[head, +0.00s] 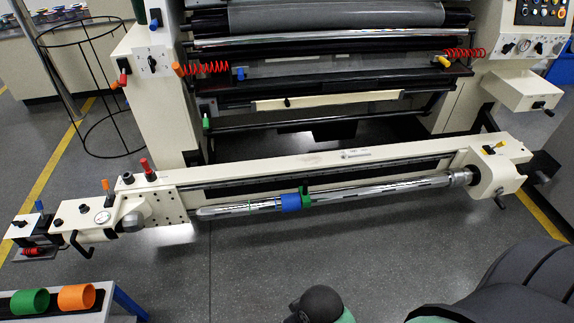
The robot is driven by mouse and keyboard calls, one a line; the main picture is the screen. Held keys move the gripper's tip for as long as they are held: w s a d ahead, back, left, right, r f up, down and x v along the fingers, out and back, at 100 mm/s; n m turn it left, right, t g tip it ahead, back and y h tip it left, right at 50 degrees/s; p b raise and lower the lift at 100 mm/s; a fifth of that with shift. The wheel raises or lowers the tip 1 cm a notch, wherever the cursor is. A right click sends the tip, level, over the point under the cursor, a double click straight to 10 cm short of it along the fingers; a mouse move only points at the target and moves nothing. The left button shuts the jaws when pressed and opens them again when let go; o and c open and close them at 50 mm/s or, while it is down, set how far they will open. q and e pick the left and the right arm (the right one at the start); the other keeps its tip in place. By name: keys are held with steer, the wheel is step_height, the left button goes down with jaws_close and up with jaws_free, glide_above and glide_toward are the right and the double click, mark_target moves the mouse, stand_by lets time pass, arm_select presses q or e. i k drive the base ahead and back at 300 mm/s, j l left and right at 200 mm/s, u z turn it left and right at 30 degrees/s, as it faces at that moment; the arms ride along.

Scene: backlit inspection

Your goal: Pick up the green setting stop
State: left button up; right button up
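Several green parts show in the head view, and I cannot tell by name which is the setting stop. A green block (305,193) sits against the right side of a blue collar (291,202) on the long shiny shaft (385,189). A green ring (28,303) lies beside an orange ring (76,297) on a dark strip at the bottom left. A small green tip (206,122) shows on the machine's left side. Neither gripper shows; only dark, rounded parts, probably mine, show at the bottom centre and bottom right.
A long cream beam (330,161) with the shaft along its front spans the machine. Red and orange knobs stand at its left end, and a crank handle hangs at its right end. A wire stand (95,90) is at the left. The grey floor (270,262) in front is clear.

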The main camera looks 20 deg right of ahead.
mark_target(305, 195)
steer(key=i+j, duration=0.35)
steer(key=i+j+z, duration=0.6)
steer(key=j+z, duration=0.3)
steer(key=z, duration=1.3)
steer(key=i+l, duration=0.05)
